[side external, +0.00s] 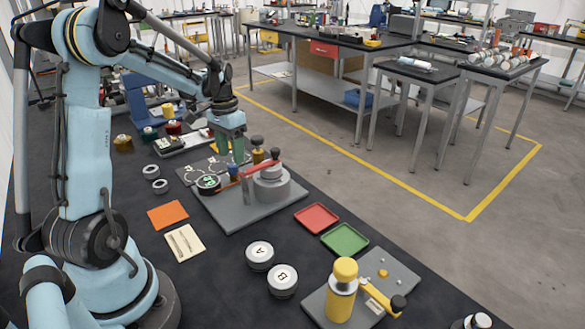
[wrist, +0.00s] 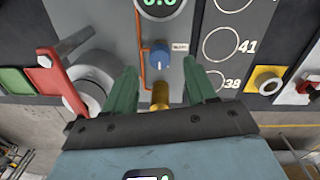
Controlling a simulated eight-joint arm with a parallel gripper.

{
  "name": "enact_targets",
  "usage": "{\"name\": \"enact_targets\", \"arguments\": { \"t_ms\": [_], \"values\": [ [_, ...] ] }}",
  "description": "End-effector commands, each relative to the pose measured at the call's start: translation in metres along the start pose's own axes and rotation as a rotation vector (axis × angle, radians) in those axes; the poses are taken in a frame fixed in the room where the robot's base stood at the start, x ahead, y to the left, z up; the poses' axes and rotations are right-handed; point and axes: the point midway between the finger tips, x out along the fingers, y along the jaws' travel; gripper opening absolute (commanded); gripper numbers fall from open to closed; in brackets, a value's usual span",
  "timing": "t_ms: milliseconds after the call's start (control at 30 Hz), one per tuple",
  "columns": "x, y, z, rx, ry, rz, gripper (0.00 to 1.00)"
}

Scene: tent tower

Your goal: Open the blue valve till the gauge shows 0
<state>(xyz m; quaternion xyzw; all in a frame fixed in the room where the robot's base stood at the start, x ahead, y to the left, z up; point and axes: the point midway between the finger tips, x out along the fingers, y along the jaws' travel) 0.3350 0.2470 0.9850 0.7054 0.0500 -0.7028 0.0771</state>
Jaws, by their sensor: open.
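The blue valve (wrist: 160,55) is a small round knob with a white mark on a grey panel. It also shows in the side view (side external: 233,170), partly hidden by my gripper. The round gauge (wrist: 159,5) has green digits cut by the top edge; they look like 0.0 or 6.0, and I cannot tell which. It also shows in the side view (side external: 208,183), too small to read. My gripper (wrist: 160,82) is open, its two green fingers apart, close to the valve. A brass fitting (wrist: 160,97) shows between the fingers, and nothing is visibly gripped.
A red lever (wrist: 58,82) on a grey round body stands left of the valve in the wrist view. Numbered circles (wrist: 221,45) lie to the right. Red (side external: 317,217) and green trays (side external: 345,240) and lidded tins A (side external: 260,254) and B (side external: 282,280) stand nearer in the side view.

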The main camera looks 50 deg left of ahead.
Motion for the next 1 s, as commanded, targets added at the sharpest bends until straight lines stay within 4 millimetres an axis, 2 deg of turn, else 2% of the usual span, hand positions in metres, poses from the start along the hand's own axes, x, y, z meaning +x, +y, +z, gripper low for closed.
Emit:
{"name": "enact_targets", "arguments": {
  "t_ms": [100,300,500,700,1000],
  "values": [
    [-0.024,0.000,0.000,0.000,0.000,0.000,0.56],
    [-0.058,0.000,0.000,0.000,0.000,0.000,0.56],
    [-0.081,0.000,0.000,0.000,0.000,0.000,0.56],
    [-0.089,0.000,0.000,0.000,0.000,0.000,0.56],
    [-0.089,0.001,0.000,0.001,0.001,0.000,0.56]
  ]
}}
